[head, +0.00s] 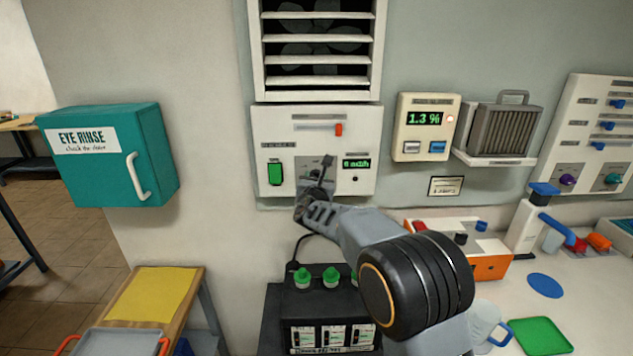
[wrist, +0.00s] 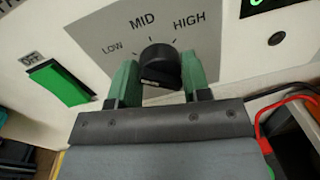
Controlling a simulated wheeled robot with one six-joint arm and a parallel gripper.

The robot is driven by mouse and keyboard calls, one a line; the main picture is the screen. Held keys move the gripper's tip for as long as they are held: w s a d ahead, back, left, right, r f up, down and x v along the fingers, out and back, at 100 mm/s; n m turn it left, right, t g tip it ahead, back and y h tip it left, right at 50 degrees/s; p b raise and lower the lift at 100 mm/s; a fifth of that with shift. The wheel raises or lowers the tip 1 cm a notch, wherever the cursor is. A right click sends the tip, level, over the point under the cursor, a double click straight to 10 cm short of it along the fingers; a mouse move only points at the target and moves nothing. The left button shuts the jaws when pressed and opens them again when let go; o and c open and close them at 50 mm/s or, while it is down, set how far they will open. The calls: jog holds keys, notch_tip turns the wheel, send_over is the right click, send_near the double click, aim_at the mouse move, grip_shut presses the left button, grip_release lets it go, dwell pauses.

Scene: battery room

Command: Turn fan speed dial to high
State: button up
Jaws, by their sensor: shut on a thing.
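The fan speed dial (wrist: 160,60) is a black round knob on a grey plate marked LOW, MID and HIGH in the wrist view. My gripper (wrist: 159,76) has its green fingers on either side of the dial and is shut on it. I cannot clearly tell which mark the dial points to. In the head view my gripper (head: 319,184) reaches the white fan control panel (head: 275,125) below the vent, and it hides most of the dial.
A green switch (head: 275,173) is left of the dial, and a small green display (head: 356,164) is right of it. The vent (head: 318,42) is above. A black unit with green caps (head: 330,277) stands below. A teal eye rinse box (head: 105,160) hangs at left.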

jog(key=m+b, duration=0.1)
jog(key=b, duration=0.2)
jog(key=m+b, duration=0.2)
jog(key=b, duration=0.1)
jog(key=shift+f+m, duration=0.3)
jog(key=m+b, duration=0.2)
jog(key=b, duration=0.1)
jog(key=m+b, duration=0.3)
jog(key=shift+r+g+y, duration=0.15)
jog(key=shift+g+y, duration=0.15)
jog(key=m+b, duration=0.3)
jog(key=m, duration=0.2)
jog(key=shift+d+r+b, duration=0.1)
jog(key=shift+d+b, duration=0.05)
jog(key=shift+b, duration=0.25)
jog(key=shift+r+m+y+b, duration=0.1)
jog(key=shift+m+y+b, duration=0.4)
jog(key=shift+m+b, duration=1.5)
jog(key=shift+m+p, duration=0.55)
jog(key=shift+m, duration=0.15)
jog(key=o, duration=0.9)
